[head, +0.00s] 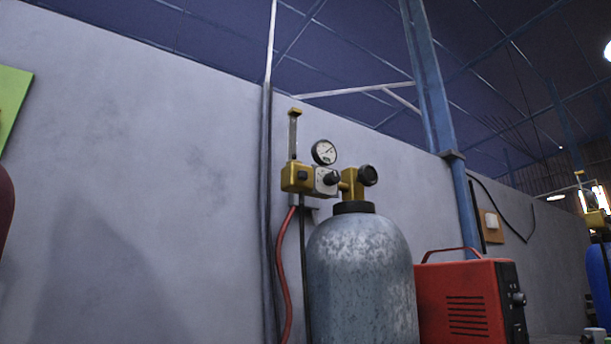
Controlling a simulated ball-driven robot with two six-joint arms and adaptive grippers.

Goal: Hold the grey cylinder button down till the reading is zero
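A grey gas cylinder (361,275) with a worn surface stands upright against the wall, its lower part cut off by the frame. A brass valve with a black knob (368,175) sits on its top. A brass regulator block (297,178) joins the valve on the left, with a pale plate and a black round part (332,178) on it. I cannot tell for certain which part is the button. A round white gauge (324,152) stands above the block; its dark needle appears to point up and right, and the figures are too small to read. Neither gripper is in view.
A red machine (466,301) stands close to the cylinder's right. A red hose (283,278) hangs below the regulator. A green panel (12,100) is at the left edge, and a blue cylinder (598,282) at the far right. The wall left of the regulator is bare.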

